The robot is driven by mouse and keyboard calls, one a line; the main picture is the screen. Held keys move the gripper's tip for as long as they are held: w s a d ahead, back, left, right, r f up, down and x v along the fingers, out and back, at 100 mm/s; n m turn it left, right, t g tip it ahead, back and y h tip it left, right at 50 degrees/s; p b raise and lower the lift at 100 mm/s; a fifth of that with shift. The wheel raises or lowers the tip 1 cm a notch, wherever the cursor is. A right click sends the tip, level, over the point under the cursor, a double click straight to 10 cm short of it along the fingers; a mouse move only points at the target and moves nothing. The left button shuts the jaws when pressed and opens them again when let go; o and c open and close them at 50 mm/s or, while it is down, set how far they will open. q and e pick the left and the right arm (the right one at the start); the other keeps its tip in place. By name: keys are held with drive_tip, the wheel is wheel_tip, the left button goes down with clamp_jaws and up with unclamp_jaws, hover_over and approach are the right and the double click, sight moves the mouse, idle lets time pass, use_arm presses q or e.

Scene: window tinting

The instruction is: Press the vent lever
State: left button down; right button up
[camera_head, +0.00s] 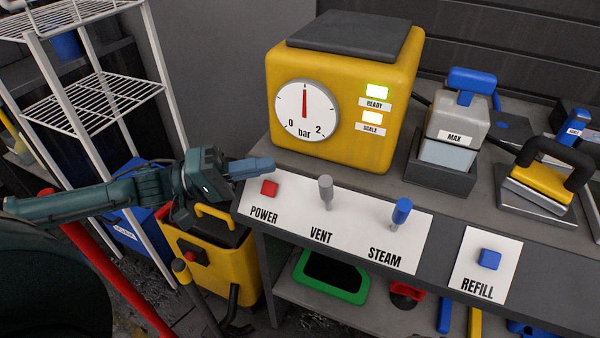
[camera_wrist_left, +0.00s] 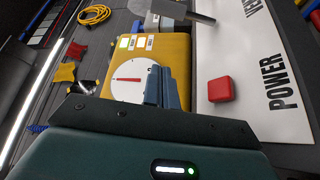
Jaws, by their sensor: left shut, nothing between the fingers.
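The vent lever (camera_head: 325,187) is a grey knob on a short stem, standing upright behind the VENT label on the white control panel (camera_head: 285,222). It appears to be the grey lever at the top of the left wrist view (camera_wrist_left: 181,9). My left gripper (camera_head: 262,167) is shut and empty, above the panel's left end near the red POWER button (camera_head: 269,188). Its blue-grey fingers also show in the left wrist view (camera_wrist_left: 161,87). The fingertips are left of the vent lever with a gap between them. My right gripper is not in view.
The blue steam lever (camera_head: 401,211) stands right of the vent lever. The yellow boiler (camera_head: 395,85) with its gauge (camera_head: 306,111) stands behind the panel, its READY and SCALE lights lit. A grey tank (camera_head: 457,122) and a blue REFILL button (camera_head: 489,259) are further right.

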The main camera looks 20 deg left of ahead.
sight(326, 195)
use_arm(q)
drive_tip(key=x, duration=0.9)
drive_tip(key=shift+w+d+r+p, duration=0.15)
drive_tip(key=shift+d+p, duration=0.05)
drive_tip(key=shift+p, duration=0.1)
drive_tip(key=shift+d, duration=0.3)
drive_tip(key=shift+s+d+f, duration=0.1)
drive_tip(key=shift+s+f, duration=0.15)
drive_tip(key=shift+s, duration=0.35)
drive_tip(key=shift+s+d+f, duration=0.1)
drive_tip(key=shift+s+f, duration=0.15)
drive_tip(key=shift+s, duration=0.35)
drive_tip(key=shift+s+f, duration=0.25)
drive_tip(key=shift+s, duration=0.35)
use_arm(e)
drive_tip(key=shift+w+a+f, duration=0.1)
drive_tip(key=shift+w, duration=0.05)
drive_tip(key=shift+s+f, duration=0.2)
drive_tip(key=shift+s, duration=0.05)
